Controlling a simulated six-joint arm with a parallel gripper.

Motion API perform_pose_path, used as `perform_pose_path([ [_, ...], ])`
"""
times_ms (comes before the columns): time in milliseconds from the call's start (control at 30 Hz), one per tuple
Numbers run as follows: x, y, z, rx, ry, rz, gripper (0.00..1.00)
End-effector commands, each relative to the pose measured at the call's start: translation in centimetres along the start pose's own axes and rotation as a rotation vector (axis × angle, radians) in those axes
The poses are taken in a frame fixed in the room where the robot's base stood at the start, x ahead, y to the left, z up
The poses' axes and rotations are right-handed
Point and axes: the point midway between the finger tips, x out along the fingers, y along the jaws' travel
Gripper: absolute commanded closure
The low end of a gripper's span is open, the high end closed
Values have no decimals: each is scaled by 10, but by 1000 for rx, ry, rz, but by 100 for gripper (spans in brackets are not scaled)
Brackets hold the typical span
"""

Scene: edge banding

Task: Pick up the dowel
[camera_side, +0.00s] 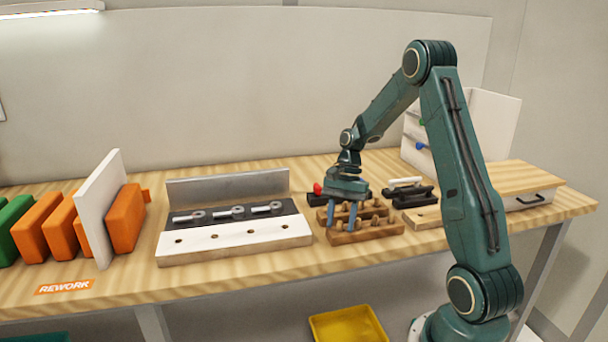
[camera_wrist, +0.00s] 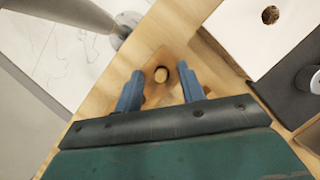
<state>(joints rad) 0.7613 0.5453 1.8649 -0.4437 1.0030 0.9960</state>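A wooden block (camera_side: 372,236) with several short upright dowels (camera_side: 376,224) stands near the front of the bench, with a second such block behind it. My gripper (camera_side: 341,218) is above the left end of these blocks, pointing down, its two blue fingers apart. In the wrist view, the round top of one light wooden dowel (camera_wrist: 161,75) shows between the fingertips of my gripper (camera_wrist: 160,83), with a gap on each side. It stands in a block (camera_wrist: 152,62). Whether the fingertips reach below the dowel's top I cannot tell.
A white drilled panel (camera_side: 236,240) lies left of the blocks, with a black strip holding metal fittings behind it. Orange pads (camera_side: 126,218) and an upright white board (camera_side: 101,205) stand farther left. Black clamps (camera_side: 412,197) and a drawer box (camera_side: 520,200) are at the right.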

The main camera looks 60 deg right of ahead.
Motion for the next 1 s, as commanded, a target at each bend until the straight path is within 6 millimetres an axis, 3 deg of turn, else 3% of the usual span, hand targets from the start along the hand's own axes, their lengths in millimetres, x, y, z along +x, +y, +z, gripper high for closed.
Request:
perform_pose_path([
  [333, 0, 0, 0, 0, 0, 0, 63],
  [533, 0, 0, 0, 1, 0, 0, 100],
  [1000, -2, 0, 1, 1, 0, 0, 100],
])
